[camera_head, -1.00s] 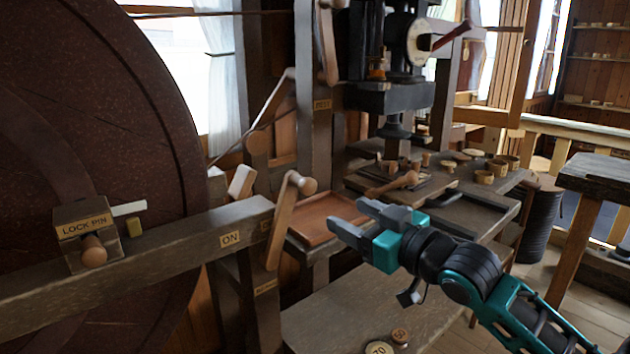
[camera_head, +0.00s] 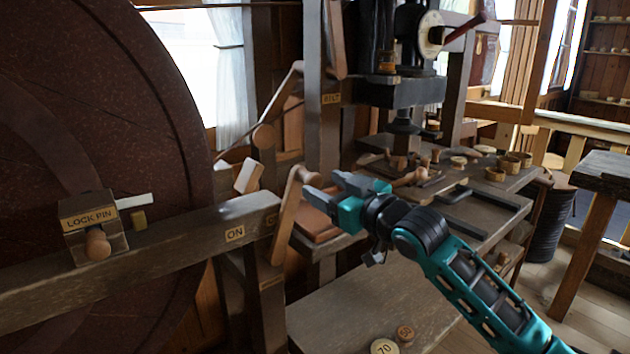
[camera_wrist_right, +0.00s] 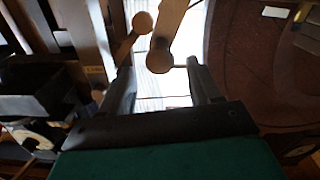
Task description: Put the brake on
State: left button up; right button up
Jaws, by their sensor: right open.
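No readable brake label shows. My left gripper is out of view.
A large dark wheel (camera_head: 110,120) fills the left, with a LOCK PIN block (camera_head: 95,235) on the beam. A BELT lever (camera_head: 336,40) and a black press (camera_head: 400,92) stand behind. A bench with small turned pieces (camera_head: 495,172) lies right. The low bench (camera_head: 350,300) is mostly clear.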

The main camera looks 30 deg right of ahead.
aim_at(318, 183)
jog(key=shift+w+a, duration=0.15)
jog(key=shift+w, duration=1.9)
jog(key=shift+c, duration=0.4)
grip_shut()
